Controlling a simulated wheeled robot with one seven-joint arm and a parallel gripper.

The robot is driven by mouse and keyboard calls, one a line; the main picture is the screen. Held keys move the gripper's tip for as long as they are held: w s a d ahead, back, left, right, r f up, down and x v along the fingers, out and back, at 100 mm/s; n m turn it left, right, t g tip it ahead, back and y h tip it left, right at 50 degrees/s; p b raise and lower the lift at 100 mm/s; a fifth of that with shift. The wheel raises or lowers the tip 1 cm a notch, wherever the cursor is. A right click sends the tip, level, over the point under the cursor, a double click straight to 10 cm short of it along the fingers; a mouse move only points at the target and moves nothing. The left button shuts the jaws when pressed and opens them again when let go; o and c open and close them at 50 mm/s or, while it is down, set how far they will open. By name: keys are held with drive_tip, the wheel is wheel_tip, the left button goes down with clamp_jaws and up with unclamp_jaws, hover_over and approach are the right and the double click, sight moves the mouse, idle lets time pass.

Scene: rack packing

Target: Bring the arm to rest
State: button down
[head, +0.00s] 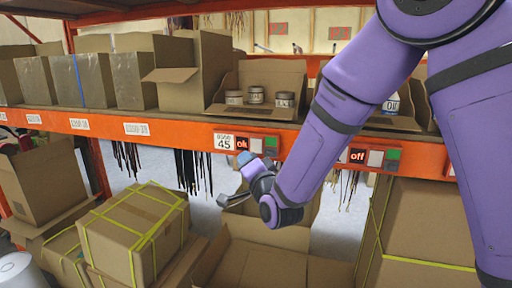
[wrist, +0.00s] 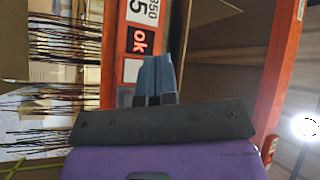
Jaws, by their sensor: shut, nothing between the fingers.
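My purple arm comes down from the upper right in the head view and reaches across the orange shelf beam. My gripper (head: 255,168) is at its lower end, in front of the beam, just under the panel marked "ok" (head: 243,144). In the wrist view my gripper (wrist: 155,62) has its two blue-grey fingers together, with nothing between them. The "ok" panel (wrist: 138,41) shows close to the fingertips there; whether they touch it I cannot tell.
The orange beam (head: 180,130) carries an open carton (head: 233,106) with several jars, and grey boxes (head: 80,80) at left. A yellow-strapped box (head: 135,228) and open cartons stand below. A panel marked "off" (head: 357,155) is right of my forearm. Dark strands hang behind.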

drive_tip(key=s+d+r+n+g+h, duration=0.2)
drive_tip(key=s+d+r+g+h, duration=0.15)
drive_tip(key=d, duration=0.45)
drive_tip(key=s+d+r+n+g+h, duration=0.2)
drive_tip(key=s+d+r+g, duration=0.15)
drive_tip(key=d, duration=0.55)
drive_tip(key=s+d+n+g+h, duration=0.1)
drive_tip(key=s+d+g, duration=0.2)
drive_tip(key=s, duration=0.9)
drive_tip(key=s+d+n+g+h, duration=0.1)
drive_tip(key=s+d+g+h, duration=0.1)
drive_tip(key=s+d, duration=0.7)
drive_tip(key=s+g, duration=0.1)
drive_tip(key=s, duration=0.3)
drive_tip(key=shift+s+d+r+n+g, duration=0.2)
drive_tip(key=shift+d+r+n+g, duration=0.1)
drive_tip(key=shift+d+n, duration=0.1)
